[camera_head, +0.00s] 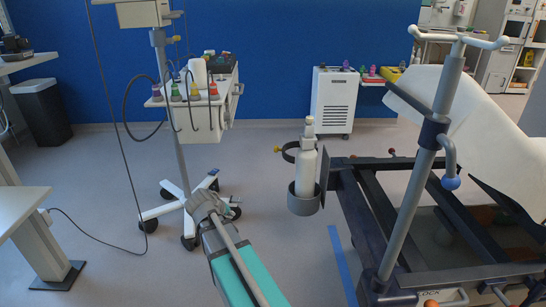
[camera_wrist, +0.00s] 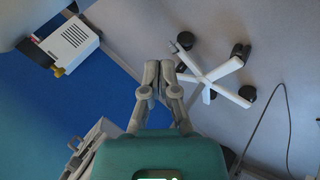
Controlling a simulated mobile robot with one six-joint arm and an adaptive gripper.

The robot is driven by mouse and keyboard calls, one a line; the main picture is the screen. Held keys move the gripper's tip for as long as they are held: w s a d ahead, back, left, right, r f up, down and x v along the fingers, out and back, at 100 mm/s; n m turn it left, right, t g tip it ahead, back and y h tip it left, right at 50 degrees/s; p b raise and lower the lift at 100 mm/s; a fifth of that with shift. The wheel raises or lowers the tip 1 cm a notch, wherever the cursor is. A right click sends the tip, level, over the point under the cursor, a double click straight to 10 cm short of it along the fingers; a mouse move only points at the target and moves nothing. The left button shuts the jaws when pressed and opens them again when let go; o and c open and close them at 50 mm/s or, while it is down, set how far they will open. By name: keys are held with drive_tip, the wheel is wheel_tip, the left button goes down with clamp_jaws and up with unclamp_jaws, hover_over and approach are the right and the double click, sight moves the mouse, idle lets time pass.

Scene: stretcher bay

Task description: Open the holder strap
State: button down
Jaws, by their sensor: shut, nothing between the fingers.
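A white bottle (camera_head: 308,158) stands upright in a grey cup holder (camera_head: 304,202) fixed to the left end of the dark stretcher frame. The holder, strap and bottle are not visible in the wrist view. In the head view my arm lies to the left of the holder, apart from it.
A wheeled stand (camera_head: 179,180) with a white equipment box (camera_head: 205,115) is left of the holder; its base (camera_wrist: 217,75) also shows in the wrist view. The stretcher's grey pole (camera_head: 415,190) rises at right. A white cabinet (camera_head: 334,103) is against the blue wall.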

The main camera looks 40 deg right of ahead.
drive_tip(key=w+d+r+n+t+h+b, duration=0.1)
drive_tip(key=w+d+r+h, duration=0.1)
drive_tip(key=d, duration=0.4)
drive_tip(key=w+d+r+n+t+h+b, duration=0.2)
drive_tip(key=w+d+r+h, duration=0.1)
drive_tip(key=d, duration=0.3)
drive_tip(key=w+d+r+n+t+h+b, duration=0.1)
drive_tip(key=w+d+r+n+h, duration=0.1)
drive_tip(key=w+d, duration=0.2)
drive_tip(key=shift+w+d+r+t+h, duration=0.25)
drive_tip(key=shift+w+d+t+h, duration=0.1)
drive_tip(key=shift+d, duration=1.1)
drive_tip(key=b+x, duration=0.1)
drive_tip(key=x, duration=1.3)
drive_tip(key=shift+f+b, duration=0.15)
drive_tip(key=shift+b, duration=0.15)
drive_tip(key=shift+s, duration=0.1)
